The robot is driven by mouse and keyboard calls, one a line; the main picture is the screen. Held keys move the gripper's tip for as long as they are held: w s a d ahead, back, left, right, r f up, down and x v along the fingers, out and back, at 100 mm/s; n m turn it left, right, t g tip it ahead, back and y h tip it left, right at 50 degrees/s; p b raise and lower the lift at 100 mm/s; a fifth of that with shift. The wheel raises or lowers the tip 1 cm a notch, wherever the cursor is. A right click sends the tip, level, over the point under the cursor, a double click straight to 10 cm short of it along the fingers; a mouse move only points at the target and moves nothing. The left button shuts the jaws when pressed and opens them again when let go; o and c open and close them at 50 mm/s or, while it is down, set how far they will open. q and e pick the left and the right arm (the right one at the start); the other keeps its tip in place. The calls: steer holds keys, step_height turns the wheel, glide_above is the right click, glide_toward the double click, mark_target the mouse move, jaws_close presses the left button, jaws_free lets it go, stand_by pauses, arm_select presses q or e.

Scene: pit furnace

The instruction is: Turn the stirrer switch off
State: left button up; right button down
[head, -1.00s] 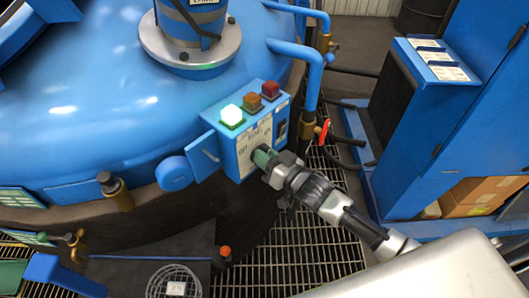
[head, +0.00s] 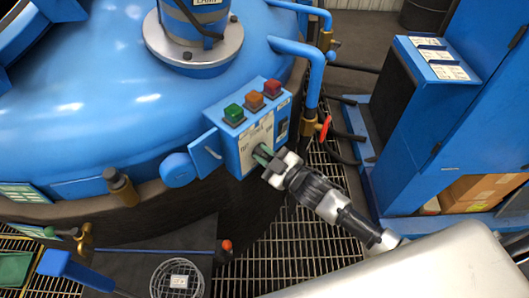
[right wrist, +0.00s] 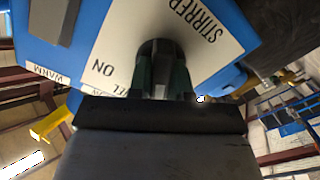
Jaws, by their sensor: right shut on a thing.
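The stirrer control box (head: 236,152) is blue with a pale label plate, on the side of the big blue vessel. In the right wrist view the label (right wrist: 118,62) reads STIRRER and ON. My right gripper (head: 264,155) is at the front of the box; its green fingers (right wrist: 162,80) are shut on the dark round switch knob (right wrist: 160,47). The fingers hide most of the knob, so its pointing direction is unclear. On top of the box are a green lamp (head: 234,113), unlit, an amber lamp (head: 254,100) and a red lamp (head: 272,88). My left gripper is not in view.
The blue vessel lid (head: 100,90) fills the left. A blue pipe (head: 312,75) and a brass valve with a red handle (head: 324,127) stand just right of the box. A blue cabinet (head: 430,100) is farther right. Grating floor (head: 265,255) lies below.

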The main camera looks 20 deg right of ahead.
steer(key=shift+n, duration=1.3)
steer(key=c, duration=1)
jaws_free()
steer(key=shift+a, duration=0.1)
steer(key=shift+c, duration=0.2)
steer(key=b+v, duration=0.1)
steer(key=v, duration=1)
steer(key=shift+b, duration=0.3)
